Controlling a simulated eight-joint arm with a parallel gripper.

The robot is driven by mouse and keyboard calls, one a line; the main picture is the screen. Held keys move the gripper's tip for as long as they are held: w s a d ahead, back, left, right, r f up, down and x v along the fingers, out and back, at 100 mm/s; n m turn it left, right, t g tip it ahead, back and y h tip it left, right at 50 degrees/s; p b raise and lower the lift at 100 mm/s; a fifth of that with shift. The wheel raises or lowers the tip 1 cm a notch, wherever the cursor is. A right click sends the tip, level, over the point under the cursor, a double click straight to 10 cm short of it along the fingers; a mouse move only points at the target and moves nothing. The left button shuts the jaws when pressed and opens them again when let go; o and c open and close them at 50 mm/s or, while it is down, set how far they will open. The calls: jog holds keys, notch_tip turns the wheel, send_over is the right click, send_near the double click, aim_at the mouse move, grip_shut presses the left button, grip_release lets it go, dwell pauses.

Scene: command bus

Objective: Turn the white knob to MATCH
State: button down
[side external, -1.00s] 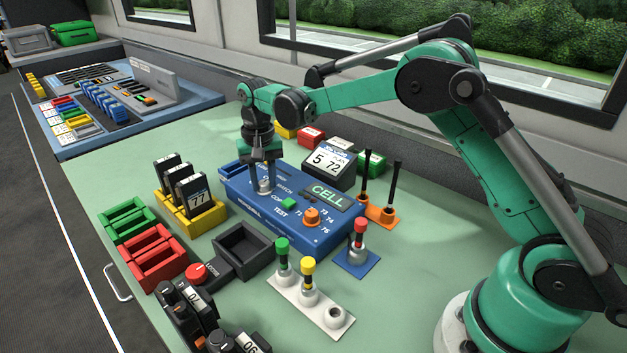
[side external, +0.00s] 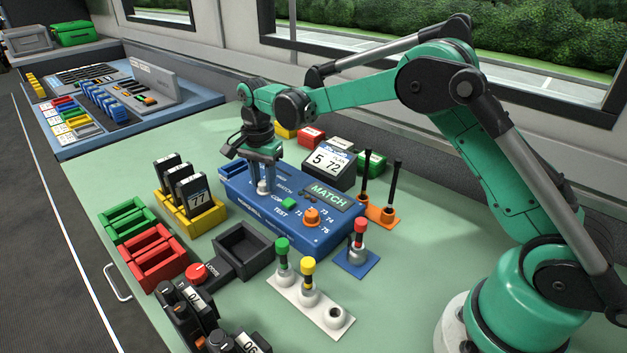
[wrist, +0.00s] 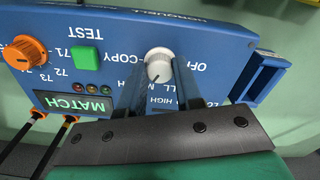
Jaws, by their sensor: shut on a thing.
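The white knob (side external: 264,187) is on the top face of the blue tester box (side external: 290,232), at its left part. My gripper (side external: 264,184) comes down from above with its fingers around the knob, shut on it. In the wrist view the white knob (wrist: 159,66) sits between the two dark fingers (wrist: 156,85), among the printed labels OFF, COPY, CELL and MATCH, which the fingers partly cover. The green display (side external: 327,196) on the box reads MATCH, and so does the display in the wrist view (wrist: 75,103).
An orange knob (side external: 312,216) and a green button (side external: 289,204) are on the same box. Two black probes stand in an orange holder (side external: 381,214) at right. Yellow trays (side external: 205,217) with dark cassettes stand at left, and a dark tray (side external: 244,248) in front.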

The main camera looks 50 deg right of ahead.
aim_at(264, 182)
jog(key=shift+m, duration=0.3)
jog(key=c, duration=0.6)
grip_release()
jog(key=shift+r, duration=2.85)
